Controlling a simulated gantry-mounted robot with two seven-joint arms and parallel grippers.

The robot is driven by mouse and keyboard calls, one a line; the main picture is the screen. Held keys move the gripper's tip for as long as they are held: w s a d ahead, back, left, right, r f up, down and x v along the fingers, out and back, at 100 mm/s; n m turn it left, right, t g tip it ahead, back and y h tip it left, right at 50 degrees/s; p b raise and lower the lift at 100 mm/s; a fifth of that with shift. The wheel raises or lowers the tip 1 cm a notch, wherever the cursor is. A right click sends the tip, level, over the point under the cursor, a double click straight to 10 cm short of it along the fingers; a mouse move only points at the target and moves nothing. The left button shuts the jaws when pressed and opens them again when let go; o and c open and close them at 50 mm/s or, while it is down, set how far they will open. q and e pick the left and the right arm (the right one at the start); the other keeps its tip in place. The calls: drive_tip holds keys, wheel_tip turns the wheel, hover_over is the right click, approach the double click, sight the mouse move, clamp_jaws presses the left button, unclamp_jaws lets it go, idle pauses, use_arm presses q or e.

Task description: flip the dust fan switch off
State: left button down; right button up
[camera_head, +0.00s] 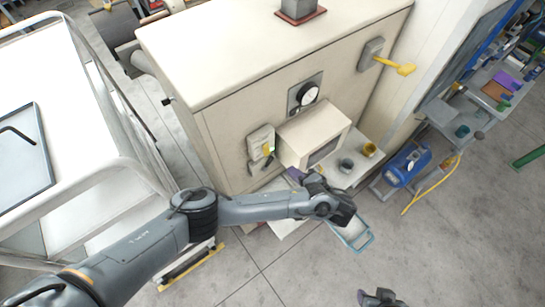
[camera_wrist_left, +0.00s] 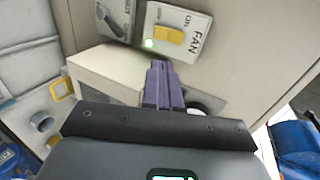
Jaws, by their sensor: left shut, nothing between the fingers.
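The fan switch (camera_head: 261,143) is a pale plate with a yellow rocker on the front of a cream cabinet (camera_head: 225,120). In the left wrist view, the plate (camera_wrist_left: 194,46) reads FAN, with ON marked beside the yellow rocker (camera_wrist_left: 168,35) and a green light lit by its corner. My left gripper (camera_head: 296,174) has its purple fingers shut and empty, below and right of the switch in the head view. In the left wrist view, its fingertips (camera_wrist_left: 160,66) point at the plate, seemingly apart from it. My right gripper (camera_head: 380,298) barely shows at the bottom edge; its jaws are unclear.
A cream box (camera_head: 315,133) juts out from the cabinet close beside the switch and my left gripper. A dial (camera_head: 306,94) and a yellow-handled lever (camera_head: 400,68) are higher up. A shelf with small cups (camera_head: 346,165) sits right of the gripper.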

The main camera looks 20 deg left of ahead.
use_arm(q)
drive_tip(key=b, duration=0.5)
approach(268, 152)
drive_tip(key=p+x, duration=0.1)
drive_tip(key=x, duration=0.4)
drive_tip(key=shift+w+a, duration=0.2)
drive_tip(key=shift+a, duration=0.15)
drive_tip(key=shift+w+a+f, duration=0.25)
drive_tip(key=shift+a+f, duration=0.05)
drive_tip(key=shift+a, duration=0.15)
